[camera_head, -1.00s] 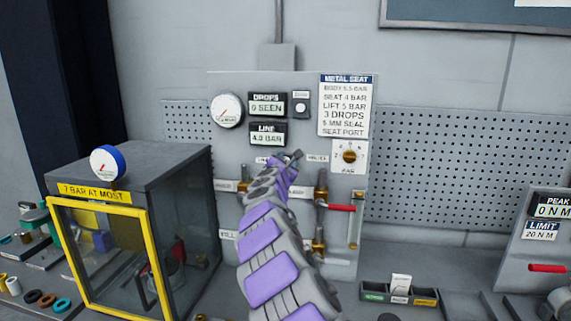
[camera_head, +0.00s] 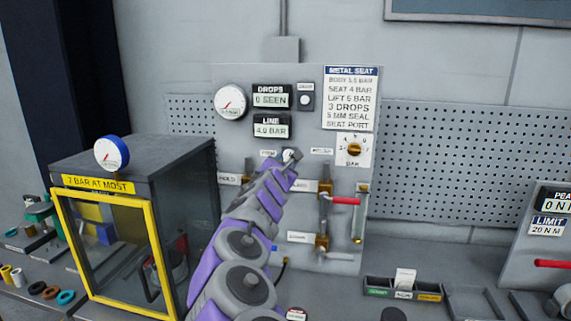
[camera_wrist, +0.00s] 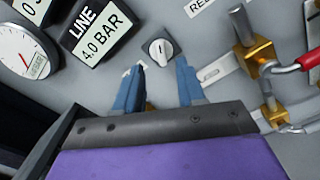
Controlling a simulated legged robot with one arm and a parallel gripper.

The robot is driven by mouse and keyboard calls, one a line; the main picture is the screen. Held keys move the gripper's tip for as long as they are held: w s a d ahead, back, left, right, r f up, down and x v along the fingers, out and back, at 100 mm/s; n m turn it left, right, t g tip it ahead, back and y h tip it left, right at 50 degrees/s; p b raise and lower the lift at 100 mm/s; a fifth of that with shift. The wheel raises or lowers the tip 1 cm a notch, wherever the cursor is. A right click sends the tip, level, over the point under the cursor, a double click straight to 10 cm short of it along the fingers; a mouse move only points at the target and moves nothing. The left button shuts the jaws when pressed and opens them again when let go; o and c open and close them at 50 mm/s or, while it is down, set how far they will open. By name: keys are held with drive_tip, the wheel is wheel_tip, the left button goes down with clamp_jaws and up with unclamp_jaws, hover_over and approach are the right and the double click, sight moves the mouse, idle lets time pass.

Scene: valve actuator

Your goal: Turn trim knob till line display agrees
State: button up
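The trim knob (camera_wrist: 159,48) is a small pale round knob with a dark slot on the grey panel; it also shows just past my arm's end in the head view (camera_head: 291,155). The label beside it is partly hidden. The line display (camera_head: 271,130) reads 4.0 BAR, also in the wrist view (camera_wrist: 97,40). My gripper (camera_wrist: 159,68) is open, its two blue fingers apart and empty. In the picture the knob lies just beyond and between the fingertips; contact is not visible. In the head view my arm mostly hides the gripper.
A card (camera_head: 350,100) lists "seat 4 bar" and "lift 5 bar". A brass selector marked BAR (camera_head: 354,149) sits below it. Brass valves with a red lever (camera_head: 346,201) are right of my gripper. A yellow-framed box (camera_head: 152,245) stands left.

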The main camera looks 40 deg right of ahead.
drive_tip(key=b+v, duration=0.1)
drive_tip(key=v, duration=0.8)
idle(0.4)
